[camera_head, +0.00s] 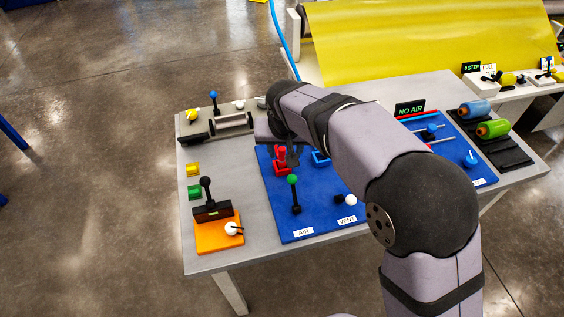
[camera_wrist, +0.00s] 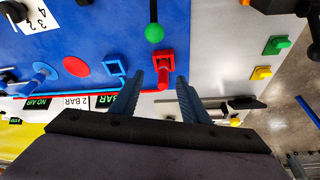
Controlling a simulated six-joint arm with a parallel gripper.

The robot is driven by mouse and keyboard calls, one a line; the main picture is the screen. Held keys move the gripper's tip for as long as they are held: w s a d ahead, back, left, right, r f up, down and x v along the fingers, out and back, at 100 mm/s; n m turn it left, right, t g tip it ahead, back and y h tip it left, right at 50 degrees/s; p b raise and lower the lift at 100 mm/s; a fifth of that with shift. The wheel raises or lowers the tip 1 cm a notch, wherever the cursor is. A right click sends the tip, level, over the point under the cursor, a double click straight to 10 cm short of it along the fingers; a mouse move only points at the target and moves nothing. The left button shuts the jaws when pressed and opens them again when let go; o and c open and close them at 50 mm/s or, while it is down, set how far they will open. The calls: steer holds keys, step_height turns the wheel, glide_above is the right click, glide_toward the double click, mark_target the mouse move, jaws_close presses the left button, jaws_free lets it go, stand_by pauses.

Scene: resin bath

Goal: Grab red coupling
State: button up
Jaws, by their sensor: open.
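The red coupling (camera_head: 281,155) stands upright on a square red base on the blue panel in the head view. In the wrist view the red coupling (camera_wrist: 164,72) shows just beyond and between the fingertips. My gripper (camera_wrist: 160,77) is open, its two dark blue fingers apart with nothing held between them. In the head view my gripper (camera_head: 291,155) is dark and small beside the coupling, partly hidden by my arm. I cannot tell whether a finger touches the coupling.
A green-topped lever (camera_head: 293,194) stands on the blue panel (camera_head: 318,222) close to the coupling. A blue square frame (camera_head: 320,159) lies on its other side. An orange block with a black-knobbed lever (camera_head: 213,211) is at the left. Yellow sheeting (camera_head: 430,40) hangs behind the table.

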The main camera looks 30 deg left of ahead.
mark_target(282, 157)
steer(key=shift+w+a, duration=0.25)
steer(key=shift+a, duration=0.15)
steer(key=shift+p+x, duration=1.4)
steer(key=shift+x, duration=2.25)
steer(key=shift+s+a, duration=0.15)
jaws_close()
